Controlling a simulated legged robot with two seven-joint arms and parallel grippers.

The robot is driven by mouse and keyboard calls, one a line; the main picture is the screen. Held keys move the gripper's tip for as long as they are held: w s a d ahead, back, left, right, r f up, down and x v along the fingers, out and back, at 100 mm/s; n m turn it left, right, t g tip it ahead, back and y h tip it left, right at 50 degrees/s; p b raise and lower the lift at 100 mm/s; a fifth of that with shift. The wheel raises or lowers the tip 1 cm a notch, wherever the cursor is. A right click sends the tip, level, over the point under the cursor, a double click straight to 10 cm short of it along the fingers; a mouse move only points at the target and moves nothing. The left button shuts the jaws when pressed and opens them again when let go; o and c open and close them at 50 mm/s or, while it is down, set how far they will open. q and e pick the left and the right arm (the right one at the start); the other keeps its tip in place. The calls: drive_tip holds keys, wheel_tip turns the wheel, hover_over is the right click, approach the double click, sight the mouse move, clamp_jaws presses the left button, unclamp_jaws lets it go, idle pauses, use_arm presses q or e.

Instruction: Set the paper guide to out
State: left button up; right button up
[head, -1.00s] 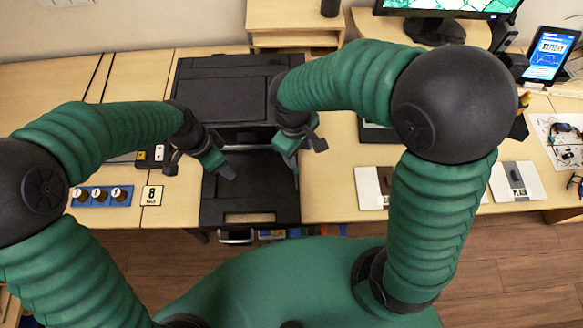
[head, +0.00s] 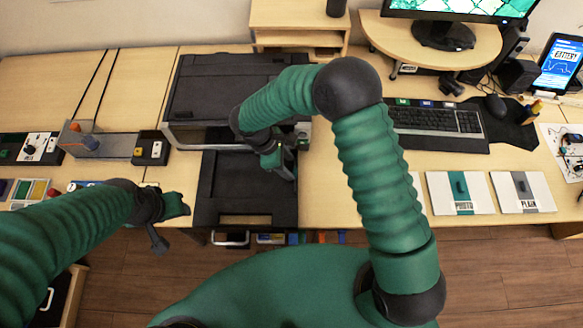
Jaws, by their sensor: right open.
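The black printer (head: 232,88) stands left of centre on the desk. Its dark tray (head: 215,205) extends out at the front, with a cut-out in its front edge. I cannot make out the paper guide; my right gripper and wrist cover part of the tray's right side. My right gripper (head: 285,169) is open, over the right rear of the tray; I cannot tell whether it touches anything. My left gripper (head: 172,226) looks open and empty, left of the tray at the desk's front edge.
PHOTO (head: 459,193) and PLAIN (head: 522,192) cards lie right of the tray. A keyboard (head: 437,121), mouse and monitor are behind them. A grey unit with a black block (head: 151,148) and control panels sit at left.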

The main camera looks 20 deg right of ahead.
sight(294, 172)
drive_tip(key=x, duration=0.3)
drive_tip(key=shift+f, duration=0.1)
drive_tip(key=shift+c, duration=0.3)
clamp_jaws()
idle(1.1)
